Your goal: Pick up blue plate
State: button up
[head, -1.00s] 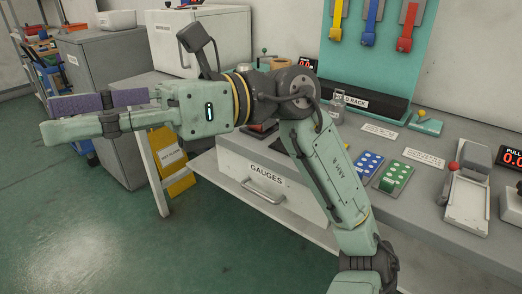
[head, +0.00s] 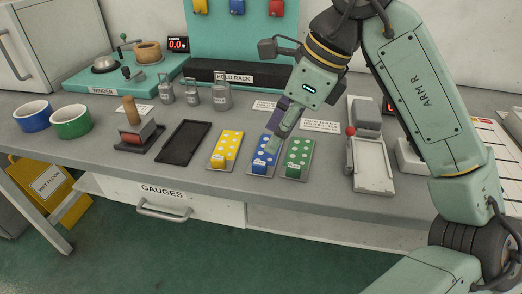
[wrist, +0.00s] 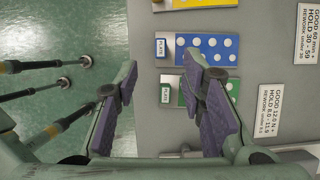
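The blue plate (head: 262,158), a flat piece with white dots, lies on the bench between the yellow plate (head: 225,147) and the green plate (head: 296,158). In the wrist view, the blue plate (wrist: 214,50) has a small "PLATE" label at its left end, and the green plate (wrist: 232,88) lies beside it. My gripper (head: 278,138) is above the bench near the blue and green plates. The wrist view shows my gripper (wrist: 165,82) open and empty, with purple-padded fingers wide apart.
A black tray (head: 184,142) and a stamp (head: 136,132) stand left of the plates. A grey device with a red knob (head: 370,155) stands to the right. The hold rack (head: 235,74) runs behind. The bench front edge lies close in front of the plates.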

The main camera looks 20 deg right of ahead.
aim_at(258, 162)
jog(key=x, duration=0.2)
jog(key=shift+a+f, duration=0.2)
jog(key=shift+f, duration=0.15)
jog(key=shift+w+p+x, duration=0.1)
jog(key=shift+p+x, duration=0.3)
jog(key=shift+x, duration=0.9)
jog(key=shift+w+p+x, duration=0.15)
jog(key=shift+p+x, duration=0.2)
jog(key=shift+x, duration=1)
jog(key=shift+r, duration=0.15)
grip_shut()
